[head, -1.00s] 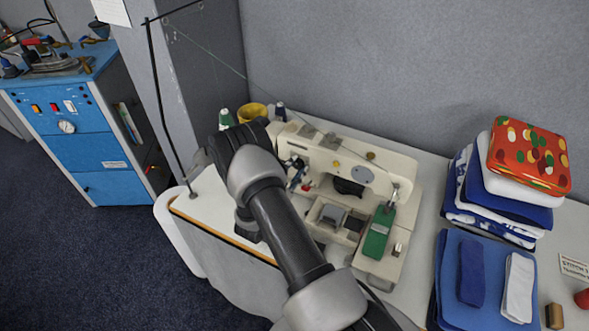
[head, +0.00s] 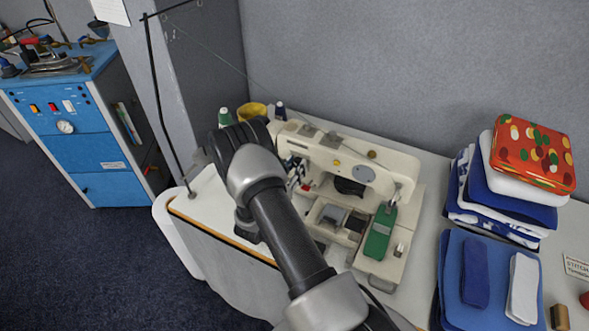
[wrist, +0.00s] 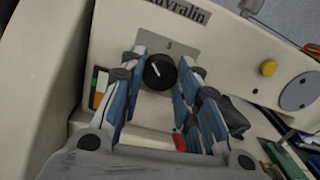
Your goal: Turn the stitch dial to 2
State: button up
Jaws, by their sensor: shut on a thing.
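The black stitch dial (wrist: 156,76) sits on the cream front of the sewing machine (head: 398,170). The wrist view shows a pale pointer mark on the dial's face and a small plate with a "3" (wrist: 169,44) just above it. My gripper (wrist: 161,74) is shut on the dial, with one blue-sided finger on its left and one on its right. In the head view my arm covers the left end of the machine and hides the dial.
A yellow knob (wrist: 269,68) and a grey round plate (wrist: 299,92) lie to the dial's right. Folded cloths (head: 490,270) and a red patterned tin (head: 534,154) are right of the machine. A thin black stand (head: 165,110) rises at the table's left end.

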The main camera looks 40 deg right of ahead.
jog(key=shift+n, duration=1.2)
jog(key=o, duration=1.1)
jog(key=shift+a, duration=0.1)
jog(key=v, duration=1.2)
jog(key=shift+s, duration=0.1)
